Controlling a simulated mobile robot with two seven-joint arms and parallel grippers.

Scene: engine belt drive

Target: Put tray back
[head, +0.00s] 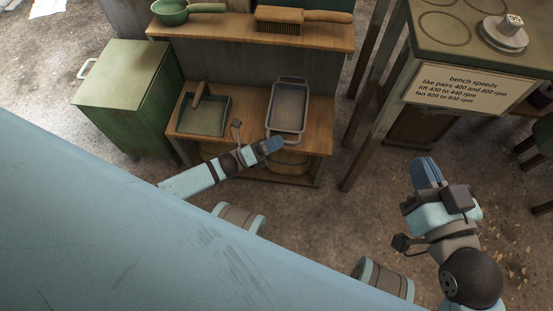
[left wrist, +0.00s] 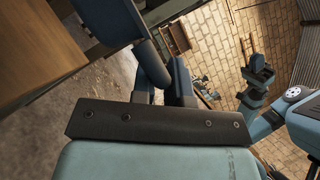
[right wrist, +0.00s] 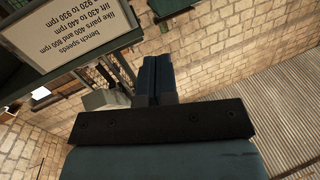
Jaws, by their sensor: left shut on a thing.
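The grey tray (head: 290,104), a rectangular metal one with a handle at each end, is at the right side of the low wooden shelf. My left gripper (head: 274,145) is at its near handle and shut on it. In the left wrist view, a dark rounded bar (left wrist: 151,63), seemingly the handle, lies at the fingers, with part of the tray (left wrist: 108,20) above. Whether the tray rests fully on the shelf is hard to tell. My right gripper (head: 425,172) is shut and empty, away from the bench; its fingers also meet in the right wrist view (right wrist: 157,75).
A green cabinet (head: 125,70) stands left, a signed bench (head: 475,88) right.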

